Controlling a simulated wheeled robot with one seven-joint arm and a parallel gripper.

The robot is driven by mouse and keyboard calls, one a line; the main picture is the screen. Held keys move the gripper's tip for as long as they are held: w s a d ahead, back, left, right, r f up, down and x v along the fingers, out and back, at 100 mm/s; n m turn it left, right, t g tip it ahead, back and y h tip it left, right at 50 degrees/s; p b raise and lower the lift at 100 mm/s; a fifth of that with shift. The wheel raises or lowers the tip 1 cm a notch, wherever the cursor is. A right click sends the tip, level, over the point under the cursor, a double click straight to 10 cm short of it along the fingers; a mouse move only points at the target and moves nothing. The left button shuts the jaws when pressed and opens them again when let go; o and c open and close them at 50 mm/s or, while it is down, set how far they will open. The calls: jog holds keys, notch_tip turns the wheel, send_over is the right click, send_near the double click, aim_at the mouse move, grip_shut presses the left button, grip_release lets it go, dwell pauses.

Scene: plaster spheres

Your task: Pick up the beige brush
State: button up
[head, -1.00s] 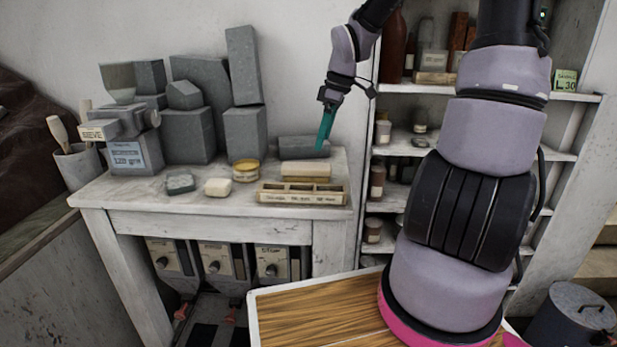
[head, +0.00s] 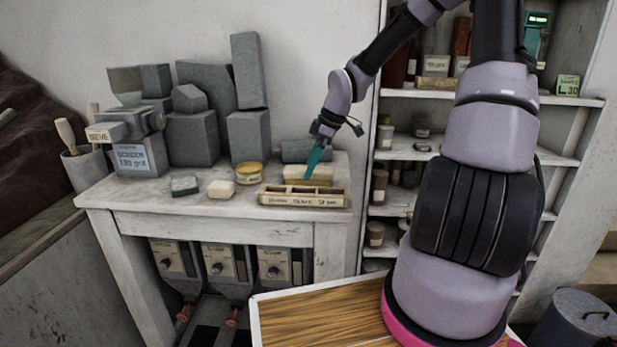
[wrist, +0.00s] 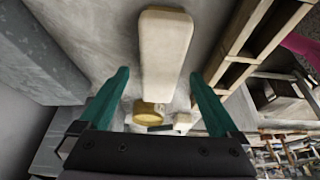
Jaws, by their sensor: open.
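The beige brush (head: 296,174) looks like a pale oblong block with rounded ends. It lies on the white worktable (head: 225,204), behind a compartmented wooden tray, and my fingers hide part of it in the head view. In the wrist view the brush (wrist: 166,52) lies lengthwise ahead, between the lines of my two teal fingers. My gripper (head: 311,174) points down at the brush and is open, with nothing held. In the wrist view my gripper (wrist: 159,74) shows a gap on both sides of the brush. I cannot tell the exact height left above it.
The wooden tray (head: 303,199) is close in front of the brush; it also shows in the wrist view (wrist: 238,38). A grey block (head: 298,149) lies behind. A yellow-lidded tin (head: 249,171) and a small cream block (head: 221,189) stand left. Shelves (head: 480,97) rise at right.

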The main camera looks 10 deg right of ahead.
jog(key=shift+x, duration=1.1)
grip_shut()
notch_tip(320, 180, up, 10)
jog(key=shift+r, duration=0.1)
jog(key=c, duration=0.9)
grip_release()
jog(key=shift+c, duration=0.2)
jog(key=c, duration=0.3)
